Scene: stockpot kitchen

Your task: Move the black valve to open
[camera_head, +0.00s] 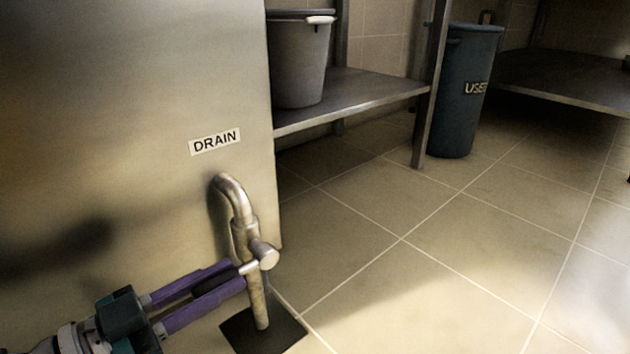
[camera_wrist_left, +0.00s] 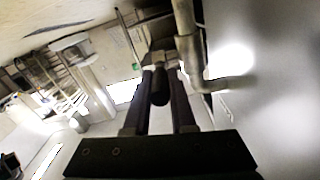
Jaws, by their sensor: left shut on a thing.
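The black valve handle (camera_head: 214,285) sits on a metal drain pipe (camera_head: 237,205) that comes out of a steel panel under a DRAIN label (camera_head: 215,142). The handle points left from the valve body toward my arm. My left gripper (camera_head: 238,276), with purple fingers, reaches in from the lower left and is shut on the handle. In the left wrist view, the dark handle (camera_wrist_left: 160,88) lies between the two fingers, just before the pipe (camera_wrist_left: 187,40). The fingers partly hide the handle. My right gripper is not in view.
A dark square floor drain (camera_head: 262,332) lies under the pipe's lower end. The steel panel (camera_head: 130,120) stands close on the left. A grey bucket (camera_head: 298,62) stands on a metal shelf (camera_head: 365,95), with a blue bin (camera_head: 465,95) behind. The tiled floor at right is clear.

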